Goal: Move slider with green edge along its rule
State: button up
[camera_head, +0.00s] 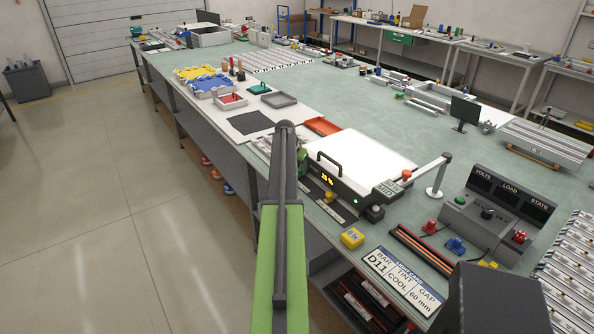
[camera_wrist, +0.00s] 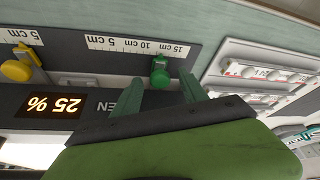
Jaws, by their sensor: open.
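The green slider (camera_wrist: 160,72) shows in the wrist view, a knob on a dark rail beside a white rule (camera_wrist: 137,46) marked in cm. It stands near the 10 to 15 cm marks. My gripper (camera_wrist: 161,88) is open, its two green fingers apart on either side of the knob's near end. I cannot tell whether either finger touches it. A yellow slider (camera_wrist: 17,70) sits on the same panel by a second rule (camera_wrist: 22,36). In the head view the rules lie in front of the light box (camera_head: 365,160), and the green slider is not clear.
A lit display (camera_wrist: 52,105) reads 25 %. White racks (camera_wrist: 262,68) stand right of the rail in the wrist view. In the head view a yellow block (camera_head: 352,238), a label plate (camera_head: 403,281) and a control console (camera_head: 497,212) are to the right.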

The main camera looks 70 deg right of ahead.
jog(key=shift+r, duration=0.15)
jog(key=shift+a+r+p, duration=0.1)
jog(key=shift+r+p, duration=0.25)
jog(key=shift+p, duration=0.1)
jog(key=p+v, duration=1.5)
jog(key=v, duration=0.1)
jog(key=shift+a+r, duration=0.2)
